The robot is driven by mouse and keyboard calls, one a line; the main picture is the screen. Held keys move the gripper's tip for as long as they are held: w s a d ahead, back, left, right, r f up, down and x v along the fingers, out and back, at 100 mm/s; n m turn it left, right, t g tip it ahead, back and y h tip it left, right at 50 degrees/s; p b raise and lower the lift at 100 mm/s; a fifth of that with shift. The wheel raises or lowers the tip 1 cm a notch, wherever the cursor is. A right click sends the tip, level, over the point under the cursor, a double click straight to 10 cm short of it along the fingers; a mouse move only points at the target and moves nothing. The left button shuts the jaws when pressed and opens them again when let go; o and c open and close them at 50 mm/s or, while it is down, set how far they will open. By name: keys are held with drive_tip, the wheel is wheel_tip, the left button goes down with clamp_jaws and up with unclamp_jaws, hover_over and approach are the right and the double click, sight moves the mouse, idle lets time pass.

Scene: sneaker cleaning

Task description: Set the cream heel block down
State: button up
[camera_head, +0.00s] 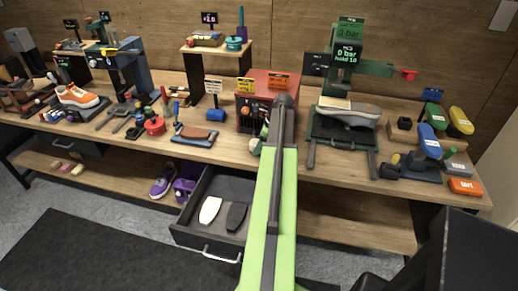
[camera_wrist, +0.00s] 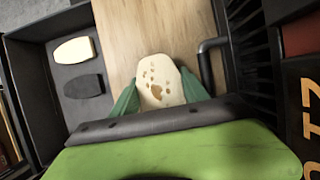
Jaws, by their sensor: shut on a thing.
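The cream heel block (camera_wrist: 160,82), pale with brown spots and rounded at its far end, is between the green fingers of my gripper (camera_wrist: 165,98) in the wrist view. The fingers are shut on its two sides. The bench top (camera_wrist: 140,30) is behind it; whether the block touches the wood cannot be told. In the head view, my gripper (camera_head: 262,138) is at the bench's front part, before the red box, and my green arm hides most of it and the block.
An open drawer (camera_head: 190,232) below the bench holds a cream sole-shaped piece (camera_head: 210,210) and a dark one (camera_head: 236,216). The red box (camera_head: 270,84) stands behind my gripper. A grey shoe on a stand (camera_head: 348,114) is to the right, and a brush-like tool (camera_head: 195,134) to the left.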

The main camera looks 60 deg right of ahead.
drive_tip(key=shift+f, duration=0.25)
drive_tip(key=o, duration=1.4)
drive_tip(key=shift+r, duration=0.1)
drive_tip(key=shift+r, duration=0.1)
drive_tip(key=shift+r, duration=0.3)
drive_tip(key=p+v, duration=1.1)
drive_tip(key=shift+s+r, duration=0.15)
drive_tip(key=shift+r, duration=0.1)
